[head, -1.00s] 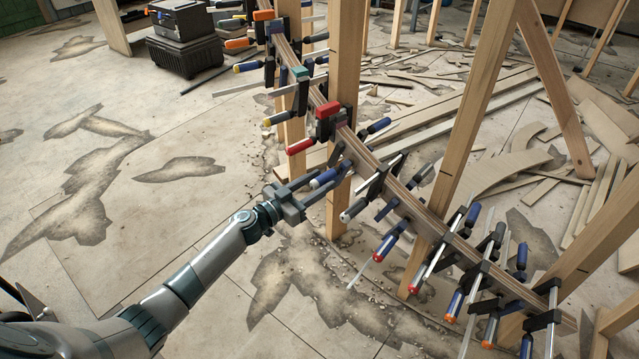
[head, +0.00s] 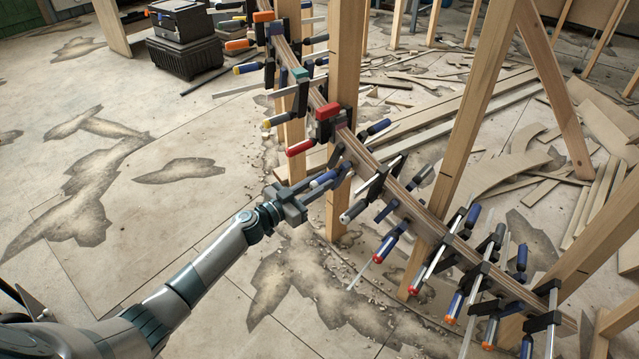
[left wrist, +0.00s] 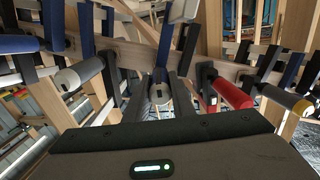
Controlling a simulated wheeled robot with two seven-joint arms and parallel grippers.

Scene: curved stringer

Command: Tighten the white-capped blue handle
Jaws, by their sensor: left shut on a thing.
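A blue handle with a white cap (head: 316,183) belongs to a clamp on the curved wooden stringer (head: 375,168), beside an upright post. My left gripper (head: 322,180) reaches in from the left, its fingers closed around this handle and partly hiding it. In the left wrist view the two dark fingers (left wrist: 161,95) point away, with the handle's pale end (left wrist: 160,76) between them. Another white-capped handle (head: 352,212) sits just right of and below the gripper; a pale-capped handle also shows at the left of the wrist view (left wrist: 78,74). My right gripper is out of view.
A red-handled clamp (head: 301,146) stands close above the gripper, and a red-tipped blue handle (head: 387,246) lies lower right. Several more clamps line the stringer. Wooden posts (head: 346,95) stand close by. Open floor (head: 110,230) lies to the left.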

